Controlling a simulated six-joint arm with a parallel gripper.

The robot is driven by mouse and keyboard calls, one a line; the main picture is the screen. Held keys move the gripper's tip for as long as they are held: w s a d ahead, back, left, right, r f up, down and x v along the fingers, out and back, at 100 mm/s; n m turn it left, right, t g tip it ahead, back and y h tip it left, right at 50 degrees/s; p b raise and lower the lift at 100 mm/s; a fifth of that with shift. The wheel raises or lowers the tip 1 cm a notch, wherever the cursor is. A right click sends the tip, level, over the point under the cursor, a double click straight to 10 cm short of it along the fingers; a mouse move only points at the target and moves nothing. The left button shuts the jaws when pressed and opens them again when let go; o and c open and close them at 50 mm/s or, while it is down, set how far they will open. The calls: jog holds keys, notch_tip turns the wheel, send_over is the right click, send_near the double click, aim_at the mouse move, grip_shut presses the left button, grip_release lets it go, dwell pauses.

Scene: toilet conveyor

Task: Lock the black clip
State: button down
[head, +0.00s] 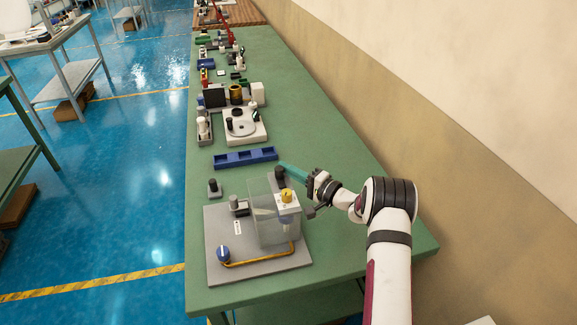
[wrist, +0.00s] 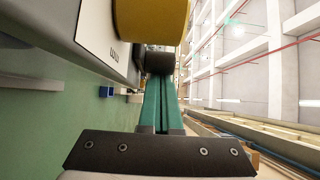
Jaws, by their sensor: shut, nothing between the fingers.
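A grey board (head: 218,268) carries a clear tank (head: 265,225) with a yellow knob (head: 287,195) on a white block at its top. A black rounded part (head: 280,174), perhaps the black clip, shows at the tank's far side. My gripper (head: 282,164) has teal fingers pressed together with nothing between them, beside the black part. In the wrist view, the fingers (wrist: 160,82) reach toward a dark cylinder (wrist: 159,63) below a large yellow cylinder (wrist: 150,18). I cannot tell whether they touch it. No locked or unlocked state can be read.
A blue knob (head: 223,254) and a yellow tube (head: 260,260) are on the board. A small black-topped part (head: 214,188) stands left on the green table (head: 365,230). A blue tray (head: 230,161) and other stations lie beyond. The wall is at right.

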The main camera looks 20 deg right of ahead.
jog(key=shift+s+a, duration=0.1)
jog(key=shift+s, duration=1.35)
jog(key=s+d, duration=0.4)
jog(key=d, duration=0.3)
jog(key=shift+d, duration=0.2)
